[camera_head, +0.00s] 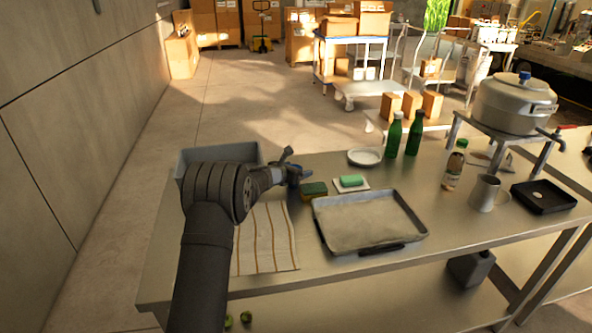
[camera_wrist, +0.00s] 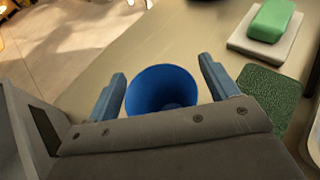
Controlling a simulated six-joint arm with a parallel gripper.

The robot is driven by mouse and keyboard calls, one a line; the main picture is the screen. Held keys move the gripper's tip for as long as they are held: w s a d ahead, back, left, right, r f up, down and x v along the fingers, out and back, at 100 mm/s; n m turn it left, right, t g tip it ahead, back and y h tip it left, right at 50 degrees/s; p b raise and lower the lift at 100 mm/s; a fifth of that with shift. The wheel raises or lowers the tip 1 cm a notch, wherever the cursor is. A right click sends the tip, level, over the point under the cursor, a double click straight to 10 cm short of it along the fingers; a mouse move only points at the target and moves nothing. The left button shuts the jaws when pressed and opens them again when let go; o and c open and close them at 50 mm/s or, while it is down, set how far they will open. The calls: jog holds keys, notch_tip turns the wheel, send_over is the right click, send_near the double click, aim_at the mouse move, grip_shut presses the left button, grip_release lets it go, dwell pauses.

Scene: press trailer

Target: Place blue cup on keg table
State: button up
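The blue cup (camera_wrist: 161,88) stands upright with its open mouth toward the wrist camera. My gripper (camera_wrist: 163,68) has its two fingers apart, one on each side of the cup, with a small gap showing at each side. In the head view my gripper (camera_head: 291,166) is low over the left part of the metal table, and the cup is mostly hidden behind it. A large metal keg (camera_head: 514,104) sits on a raised stand (camera_head: 482,126) at the right end of the table.
A green sponge (camera_head: 314,189), soap on a dish (camera_head: 351,182) and a tray (camera_head: 368,222) lie right of my gripper. A grey bin (camera_head: 219,154) is at left. Green bottles (camera_head: 394,136), a sauce bottle (camera_head: 454,167), a metal mug (camera_head: 485,193) and a black tray (camera_head: 543,197) stand farther right.

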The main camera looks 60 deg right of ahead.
jog(key=shift+r, duration=0.1)
jog(key=shift+a+r, duration=0.15)
jog(key=shift+a, duration=0.05)
jog(key=v, duration=1.1)
jog(key=shift+a, duration=0.3)
jog(key=x, duration=1.2)
jog(key=shift+d+r, duration=0.1)
jog(key=shift+r, duration=0.95)
